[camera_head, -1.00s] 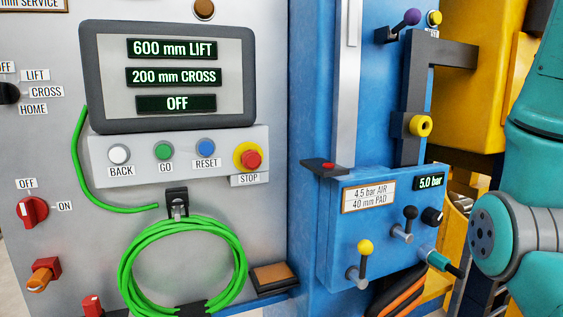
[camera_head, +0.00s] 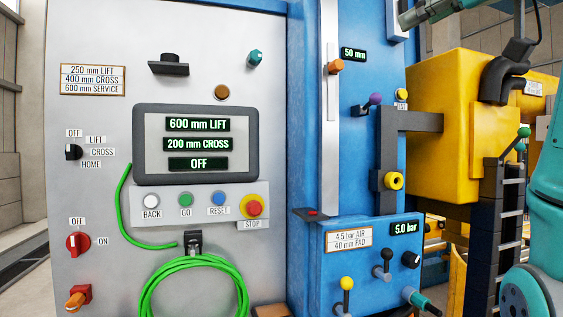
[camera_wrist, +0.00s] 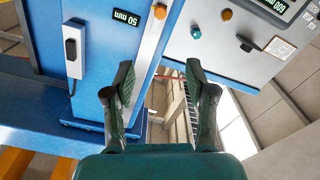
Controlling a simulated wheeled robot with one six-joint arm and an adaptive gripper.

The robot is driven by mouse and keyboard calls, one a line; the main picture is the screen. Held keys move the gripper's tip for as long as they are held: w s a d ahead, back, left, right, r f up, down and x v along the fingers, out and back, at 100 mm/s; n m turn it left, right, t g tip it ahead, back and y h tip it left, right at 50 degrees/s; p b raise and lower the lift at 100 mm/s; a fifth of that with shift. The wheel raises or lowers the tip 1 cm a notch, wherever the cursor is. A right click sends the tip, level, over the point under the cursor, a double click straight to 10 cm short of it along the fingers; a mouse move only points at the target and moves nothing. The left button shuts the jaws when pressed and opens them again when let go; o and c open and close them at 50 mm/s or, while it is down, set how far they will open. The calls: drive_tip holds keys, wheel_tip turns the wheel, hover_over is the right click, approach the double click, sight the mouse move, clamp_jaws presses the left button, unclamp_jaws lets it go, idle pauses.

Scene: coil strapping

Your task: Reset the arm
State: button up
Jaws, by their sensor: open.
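My gripper (camera_wrist: 160,88) is open and empty in the wrist view, its two dark fingers spread apart. It is tilted relative to the machine, with the blue column and its 50 mm display (camera_wrist: 126,17) beyond it to the upper left. The grey control panel (camera_wrist: 222,45) is at the upper right. In the head view my teal arm shows at the right edge and top right; the gripper's fingers are not visible there. No object is between the fingers.
The grey cabinet's screen (camera_head: 196,143) reads 600 mm LIFT, 200 mm CROSS, OFF. A green hose (camera_head: 190,262) hangs below it. A yellow housing (camera_head: 440,105) and black ladder-like track (camera_head: 511,215) stand near my arm.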

drive_tip(key=w+d+f+m, duration=0.1)
drive_tip(key=w+f, duration=0.5)
drive_tip(key=f, duration=0.5)
drive_tip(key=w+d+f+m+h, duration=0.15)
drive_tip(key=w+f, duration=0.35)
drive_tip(key=f, duration=0.5)
drive_tip(key=w+f+m, duration=0.2)
drive_tip(key=w+f, duration=0.4)
drive_tip(key=f, duration=0.5)
drive_tip(key=s+a+f+m+h, duration=0.1)
drive_tip(key=s+f+m, duration=0.1)
drive_tip(key=f, duration=1.4)
drive_tip(key=s+f+m+h, duration=0.1)
drive_tip(key=s+f+m, duration=0.1)
drive_tip(key=f, duration=1.4)
drive_tip(key=s+a+f+g+h, duration=0.1)
drive_tip(key=s+a+f+h, duration=0.15)
drive_tip(key=s+f, duration=2.25)
drive_tip(key=s+a+r, duration=0.1)
drive_tip(key=s, duration=1.4)
drive_tip(key=s+a+r+g, duration=0.1)
drive_tip(key=s+r, duration=0.1)
drive_tip(key=s, duration=1.3)
drive_tip(key=shift+s+a+r, duration=0.2)
drive_tip(key=shift+a+r, duration=0.05)
drive_tip(key=shift+a, duration=0.15)
